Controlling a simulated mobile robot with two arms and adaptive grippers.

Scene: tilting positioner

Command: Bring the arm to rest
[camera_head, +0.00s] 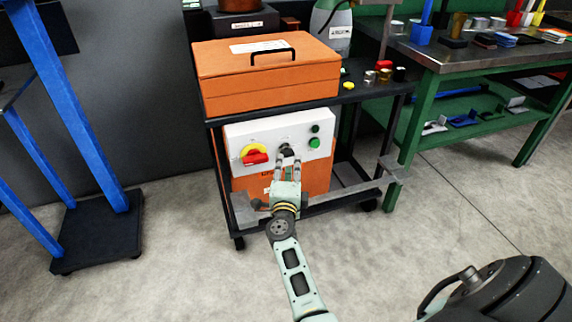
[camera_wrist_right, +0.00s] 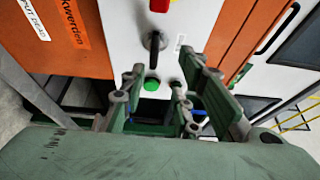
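My right arm (camera_head: 292,270) reaches up from the bottom of the head view to the white control panel (camera_head: 262,135) on an orange cabinet. The right gripper (camera_head: 288,160) is open, its fingertips just in front of the panel's black knob (camera_head: 288,150). In the right wrist view, the open fingers (camera_wrist_right: 165,80) point at the panel, with the knob (camera_wrist_right: 154,42) beyond the tips and a green button (camera_wrist_right: 152,84) in the gap. Nothing is seen held. Whether a fingertip touches the panel or knob cannot be told. My left gripper is not in view.
The panel also carries a red-and-yellow switch (camera_head: 255,156). An orange toolbox (camera_head: 262,90) stands on the black cart (camera_head: 345,98) above. A green workbench (camera_head: 430,62) is at the right, blue posts (camera_head: 85,125) at the left. Open floor (camera_head: 170,270) lies in front.

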